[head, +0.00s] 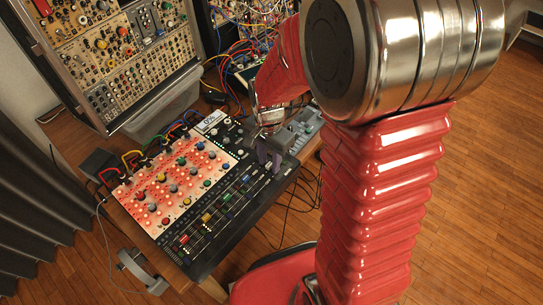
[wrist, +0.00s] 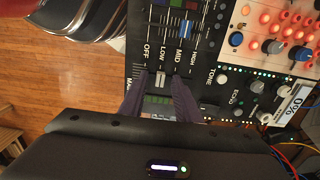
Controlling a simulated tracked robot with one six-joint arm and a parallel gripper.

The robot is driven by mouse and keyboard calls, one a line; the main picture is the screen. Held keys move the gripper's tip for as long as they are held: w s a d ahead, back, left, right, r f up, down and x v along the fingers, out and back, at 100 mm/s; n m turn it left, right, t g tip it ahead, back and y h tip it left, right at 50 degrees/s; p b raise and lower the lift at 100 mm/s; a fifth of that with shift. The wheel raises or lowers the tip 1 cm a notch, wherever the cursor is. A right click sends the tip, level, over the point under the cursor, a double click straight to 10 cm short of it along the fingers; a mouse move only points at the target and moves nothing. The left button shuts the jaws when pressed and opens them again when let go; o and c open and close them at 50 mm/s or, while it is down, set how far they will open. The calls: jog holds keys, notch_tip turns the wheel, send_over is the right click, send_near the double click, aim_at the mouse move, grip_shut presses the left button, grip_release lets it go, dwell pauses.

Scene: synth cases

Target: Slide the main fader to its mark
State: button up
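The mixing console (head: 200,262) lies on the wooden table, with a row of coloured faders along its dark front part. My gripper (head: 268,157) is low over the far right end of that row. In the wrist view my gripper (wrist: 160,82) points at the console with its two dark fingers apart. A pale fader cap (wrist: 160,78) shows between the fingertips, seemingly without contact; it looks like the main fader, beside a partly hidden label starting "MA". The labels OFF, LOW, MID and HIGH (wrist: 193,57) run alongside it. The cap sits near LOW.
The console's small display (wrist: 293,103) reads 0%. Knobs on a lit red panel (head: 170,185) and a blue fader (wrist: 186,29) are close by. Patch cables and a modular rack (head: 125,50) stand behind. A grey box (head: 300,130) is beside my gripper.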

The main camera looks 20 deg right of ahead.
aim_at(270, 171)
jog(key=shift+r, duration=0.1)
notch_tip(270, 171, up, 14)
jog(key=shift+f, duration=0.25)
dwell(0.8)
jog(key=s+r+n+t, duration=0.5)
jog(key=s+r+n, duration=0.3)
jog(key=s+n, duration=0.3)
jog(key=shift+s+a+r+n+t, duration=0.15)
jog(key=shift+s+a+n+t, duration=0.25)
jog(key=shift+s, duration=0.85)
jog(key=shift+s, duration=0.1)
dwell(3.3)
